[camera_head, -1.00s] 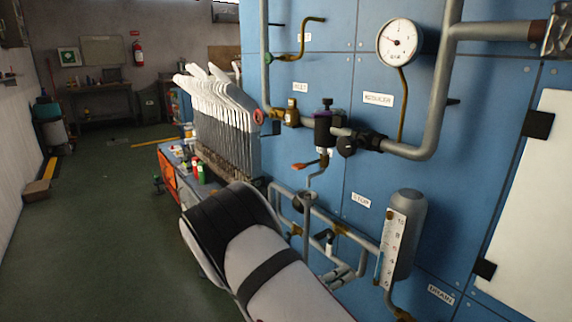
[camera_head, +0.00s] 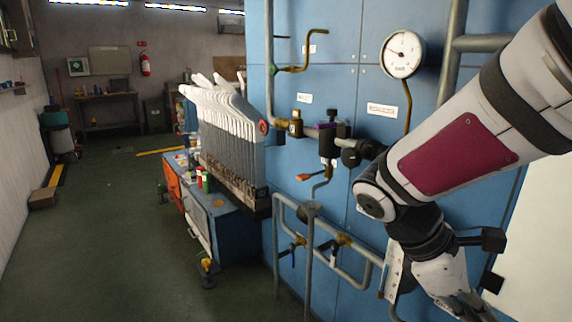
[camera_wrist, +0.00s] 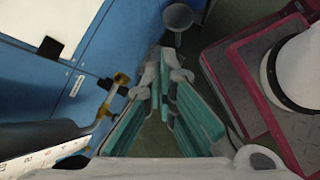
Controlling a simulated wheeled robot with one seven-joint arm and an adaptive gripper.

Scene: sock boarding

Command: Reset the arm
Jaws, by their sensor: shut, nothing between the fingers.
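My arm reaches in from the right in the head view and bends down in front of the blue panel. My gripper (camera_head: 468,304) is at the bottom right there, partly cut off by the frame edge. In the wrist view my gripper (camera_wrist: 163,65) points away over the dark floor. Its two fingers with teal pads meet at the tips, with nothing between them. The gripper is shut and empty.
The blue panel (camera_head: 335,80) carries pipes, a round gauge (camera_head: 402,54) and valves close beside my arm. White sock forms (camera_head: 225,120) stand in a row above a blue cart (camera_head: 235,225). A grey bucket-like vessel (camera_wrist: 178,17) is beyond my fingertips. Green floor at left is open.

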